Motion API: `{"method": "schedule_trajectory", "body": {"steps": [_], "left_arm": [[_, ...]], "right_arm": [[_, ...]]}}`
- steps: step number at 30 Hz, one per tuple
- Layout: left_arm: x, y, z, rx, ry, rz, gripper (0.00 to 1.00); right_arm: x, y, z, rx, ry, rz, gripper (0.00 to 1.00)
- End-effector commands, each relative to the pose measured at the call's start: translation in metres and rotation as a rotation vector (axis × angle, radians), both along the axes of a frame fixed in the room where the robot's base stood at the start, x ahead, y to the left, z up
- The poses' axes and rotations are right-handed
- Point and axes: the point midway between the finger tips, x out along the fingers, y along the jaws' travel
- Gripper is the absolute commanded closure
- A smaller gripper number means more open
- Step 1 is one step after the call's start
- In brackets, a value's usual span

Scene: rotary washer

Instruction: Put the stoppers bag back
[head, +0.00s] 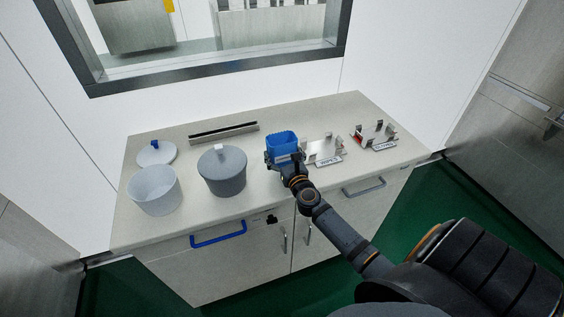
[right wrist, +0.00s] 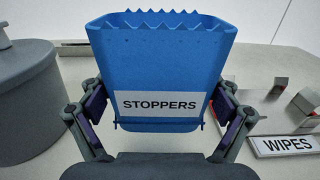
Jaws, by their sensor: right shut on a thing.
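The stoppers bag (head: 283,143) is a blue, open-topped container with a zigzag rim, above the middle of the counter. In the right wrist view the bag (right wrist: 165,65) faces me with its white STOPPERS label and looks upright. My right gripper (head: 289,164) is shut on the bag, with a finger pressed on each side. A metal holder (head: 320,150) with a white label stands just right of the bag. A WIPES label (right wrist: 288,145) shows in the right wrist view. My left gripper is not in view.
A second metal holder (head: 373,132) with red parts stands further right. A grey lidded pot (head: 222,174) is left of the bag. A whitish open tub (head: 154,191), a loose lid (head: 156,154) and a dark slotted strip (head: 224,132) are further left and behind.

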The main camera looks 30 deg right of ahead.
Motion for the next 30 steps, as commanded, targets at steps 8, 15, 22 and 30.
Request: {"method": "schedule_trajectory", "body": {"steps": [8,15,22,30], "left_arm": [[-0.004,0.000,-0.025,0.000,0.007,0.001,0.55],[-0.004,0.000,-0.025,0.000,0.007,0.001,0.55],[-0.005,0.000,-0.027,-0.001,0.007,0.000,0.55],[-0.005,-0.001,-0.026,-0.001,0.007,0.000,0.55]], "right_arm": [[0.002,-0.001,-0.036,-0.001,0.001,0.000,0.41],[0.002,-0.001,-0.036,-0.001,0.001,0.000,0.41],[0.002,-0.001,-0.038,-0.001,0.001,0.000,0.00],[0.002,-0.001,-0.037,-0.001,0.001,0.000,0.00]]}}
